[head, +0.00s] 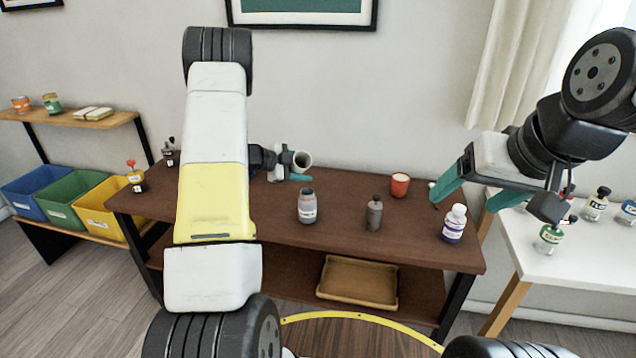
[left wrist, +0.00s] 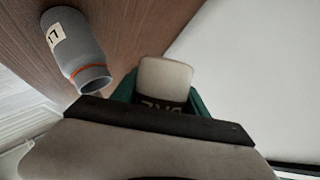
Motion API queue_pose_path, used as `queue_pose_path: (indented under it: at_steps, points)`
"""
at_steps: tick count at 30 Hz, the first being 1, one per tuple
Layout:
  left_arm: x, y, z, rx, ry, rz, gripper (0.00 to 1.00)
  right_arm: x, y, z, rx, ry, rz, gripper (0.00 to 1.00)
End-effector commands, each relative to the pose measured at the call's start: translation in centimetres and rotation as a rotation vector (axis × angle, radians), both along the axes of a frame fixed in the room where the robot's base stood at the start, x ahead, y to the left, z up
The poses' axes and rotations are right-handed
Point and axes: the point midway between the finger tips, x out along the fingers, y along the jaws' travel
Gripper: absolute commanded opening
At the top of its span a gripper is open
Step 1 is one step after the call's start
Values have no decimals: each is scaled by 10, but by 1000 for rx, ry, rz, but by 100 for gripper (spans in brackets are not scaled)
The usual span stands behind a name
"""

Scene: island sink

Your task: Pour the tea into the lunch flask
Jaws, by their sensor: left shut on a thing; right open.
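My left gripper (head: 290,168) is shut on a pale container (head: 302,160) above the back of the brown table. In the left wrist view the pale container (left wrist: 163,82) sits between the green fingers, with a dark lettered band. Its contents are hidden. A grey wide-mouthed flask (head: 307,206) stands on the table in front of the gripper, apart from it. In the left wrist view what looks like the same flask (left wrist: 75,45) shows an open mouth, an orange ring and a label. My right gripper (head: 463,205) is open and empty near the table's right end.
A dark grey bottle (head: 374,213), an orange cup (head: 400,185) and a white bottle with a purple label (head: 454,224) stand to the right of the flask. A tray (head: 358,282) lies on the lower shelf. A white table (head: 560,262) with several bottles is at right.

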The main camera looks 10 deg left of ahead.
Motion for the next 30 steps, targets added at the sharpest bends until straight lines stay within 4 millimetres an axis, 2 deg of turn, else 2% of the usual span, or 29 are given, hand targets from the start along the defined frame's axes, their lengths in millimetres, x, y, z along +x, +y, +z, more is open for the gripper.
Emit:
queue_pose_path:
  at_steps: [9,22,30]
  points:
    - [3,3,-4,125,-133,-1,7,0,0,0,0,0,0,77]
    - [5,5,-24,225,-240,0,7,0,0,0,0,0,0,77]
    - [6,5,-18,259,-281,0,7,0,0,0,0,0,0,77]
